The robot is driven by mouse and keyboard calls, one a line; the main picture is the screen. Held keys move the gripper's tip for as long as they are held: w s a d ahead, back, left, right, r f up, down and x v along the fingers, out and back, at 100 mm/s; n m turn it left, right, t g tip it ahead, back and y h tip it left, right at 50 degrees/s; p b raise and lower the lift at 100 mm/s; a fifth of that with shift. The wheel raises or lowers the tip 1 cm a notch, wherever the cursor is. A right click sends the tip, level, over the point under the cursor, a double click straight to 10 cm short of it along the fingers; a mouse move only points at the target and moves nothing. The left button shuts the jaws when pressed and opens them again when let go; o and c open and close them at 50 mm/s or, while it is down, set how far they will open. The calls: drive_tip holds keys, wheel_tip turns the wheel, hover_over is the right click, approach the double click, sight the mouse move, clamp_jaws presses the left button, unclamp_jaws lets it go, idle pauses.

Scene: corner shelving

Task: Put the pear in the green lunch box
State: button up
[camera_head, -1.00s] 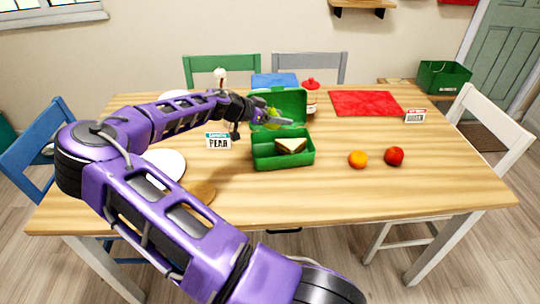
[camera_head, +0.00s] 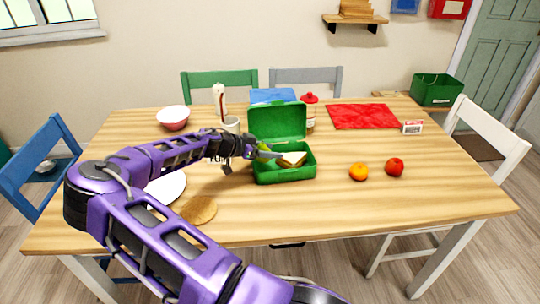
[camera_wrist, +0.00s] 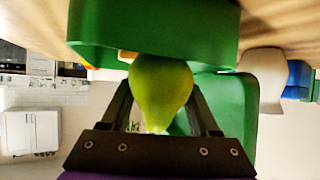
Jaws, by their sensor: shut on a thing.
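The green lunch box (camera_head: 285,172) stands open on the table with its lid (camera_head: 277,122) raised at the back. In the head view the pear (camera_head: 263,148) is mostly hidden by my gripper. The box wall (camera_wrist: 150,30) shows close to the pear in the wrist view. I cannot tell whether the pear touches the box.
An orange (camera_head: 359,172) and a red apple (camera_head: 394,167) lie right of the box. A mug (camera_head: 231,124), a bottle and a red-lidded jar (camera_head: 309,110) stand behind it. A plate and a round board (camera_head: 198,210) lie front left. The front right table is clear.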

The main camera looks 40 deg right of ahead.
drive_tip(key=shift+f, duration=0.8)
drive_tip(key=shift+f+b, duration=0.3)
drive_tip(key=shift+b, duration=0.15)
drive_tip(key=shift+f+b, duration=0.3)
drive_tip(key=shift+b, duration=0.1)
drive_tip(key=o, duration=1.2)
drive_tip(key=shift+c, duration=0.2)
drive_tip(key=shift+r, duration=0.15)
drive_tip(key=shift+r+p, duration=0.7)
drive_tip(key=shift+p, duration=0.3)
drive_tip(key=v, duration=1.1)
drive_tip(key=shift+a, duration=0.45)
